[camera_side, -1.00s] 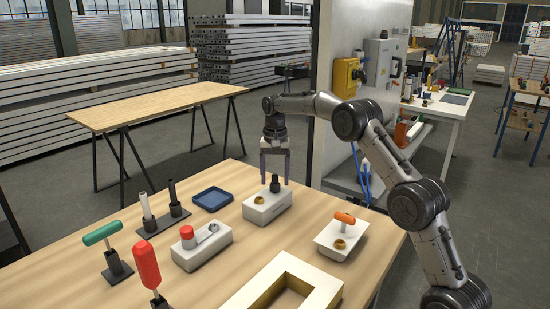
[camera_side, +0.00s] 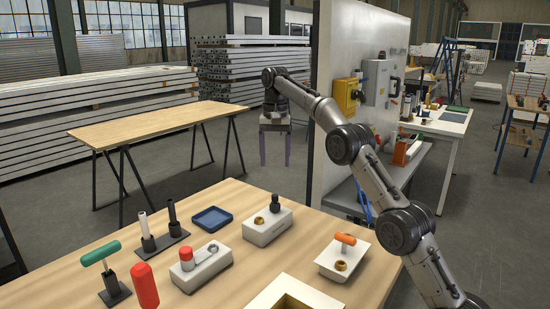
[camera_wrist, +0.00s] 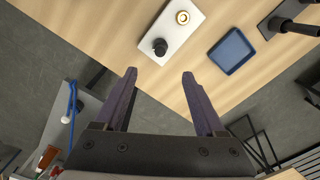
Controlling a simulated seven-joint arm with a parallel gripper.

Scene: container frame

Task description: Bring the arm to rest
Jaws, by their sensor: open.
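My gripper (camera_side: 275,150) is open and empty. It hangs in the air above and behind the far edge of the wooden worktable (camera_side: 215,280), fingers pointing down. In the wrist view the two dark fingers of my gripper (camera_wrist: 160,85) stand wide apart with nothing between them. A white block (camera_side: 266,226) with a black knob (camera_side: 275,204) and a brass ring lies on the table below, apart from my gripper. The block also shows in the wrist view (camera_wrist: 175,37).
A blue tray (camera_side: 211,219), a dark stand with posts (camera_side: 163,238), a white block with a red knob (camera_side: 201,267), a white tray with an orange-handled tool (camera_side: 328,263), a green-handled tool (camera_side: 101,253) and a red handle (camera_side: 145,286) are on the table. A white partition (camera_side: 335,90) stands behind my arm.

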